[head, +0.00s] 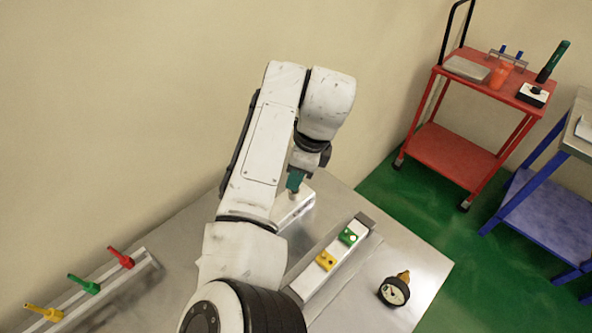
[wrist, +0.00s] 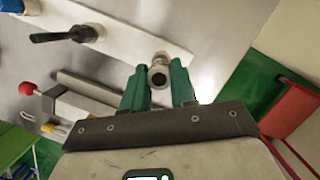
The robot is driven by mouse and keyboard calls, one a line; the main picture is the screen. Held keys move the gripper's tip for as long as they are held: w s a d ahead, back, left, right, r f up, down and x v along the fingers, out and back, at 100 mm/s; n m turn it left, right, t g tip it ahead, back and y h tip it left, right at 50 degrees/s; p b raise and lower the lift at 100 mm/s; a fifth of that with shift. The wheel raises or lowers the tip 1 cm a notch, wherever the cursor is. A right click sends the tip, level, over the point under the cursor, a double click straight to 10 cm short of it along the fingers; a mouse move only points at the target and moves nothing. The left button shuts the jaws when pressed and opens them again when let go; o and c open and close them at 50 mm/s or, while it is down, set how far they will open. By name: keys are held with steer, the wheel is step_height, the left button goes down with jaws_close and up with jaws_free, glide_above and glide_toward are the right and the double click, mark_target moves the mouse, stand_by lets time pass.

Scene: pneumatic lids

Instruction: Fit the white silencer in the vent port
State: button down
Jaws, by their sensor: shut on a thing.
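My gripper (wrist: 158,84) has its teal fingers closed around a small pale, round-ended cylinder, which looks like the white silencer (wrist: 157,74). In the head view my gripper (head: 295,182) points down over the far end of a white block (head: 291,207), partly hidden by my arm. The silencer is too small there to make out well. In the wrist view it overlaps the end of a long white bar (wrist: 130,42). I cannot tell whether it touches the bar. I cannot make out the vent port; it may be hidden beneath the silencer.
A black lever (wrist: 52,37) sits on the white bar. A rail with a green fitting (head: 348,236) and a yellow fitting (head: 326,261) lies right of my arm. A gauge (head: 394,291) stands near the bench's right edge. Coloured plugs (head: 121,257) line a left rack. A red cart (head: 455,155) stands apart.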

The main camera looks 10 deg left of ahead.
steer(key=shift+d+x, duration=0.2)
steer(key=shift+x, duration=0.7)
steer(key=c, duration=0.8)
jaws_free()
steer(key=shift+f, duration=0.15)
steer(key=p+v, duration=0.6)
steer(key=v, duration=0.1)
steer(key=b+v, duration=0.1)
steer(key=v, duration=1)
